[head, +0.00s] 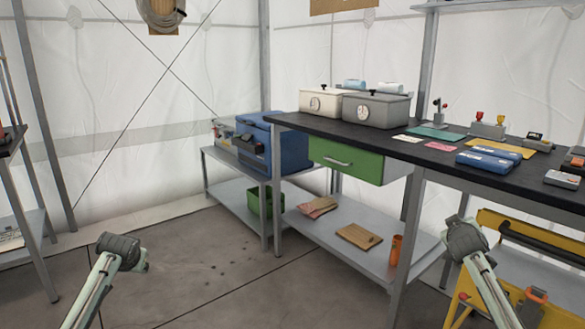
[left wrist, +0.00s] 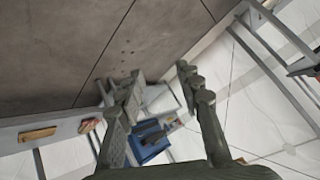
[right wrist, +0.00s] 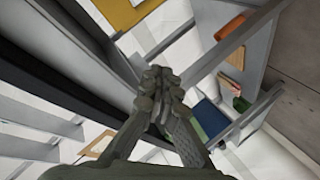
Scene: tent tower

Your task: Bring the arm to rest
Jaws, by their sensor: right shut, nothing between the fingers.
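My left gripper (left wrist: 158,80) shows in the left wrist view with its two fingers spread apart and nothing between them. My right gripper (right wrist: 158,84) shows in the right wrist view with its fingertips together and nothing held. In the head view my left arm comes in at the lower left over the floor. My right arm comes in at the lower right, in front of the bench. The fingers cannot be made out in the head view.
A dark-topped workbench (head: 330,128) with a green drawer (head: 345,161) stands at the right. A yellow cart (head: 497,310) stands close by my right arm. A blue cooler (head: 285,150) sits on a low table behind. The floor (head: 190,255) at centre-left is clear.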

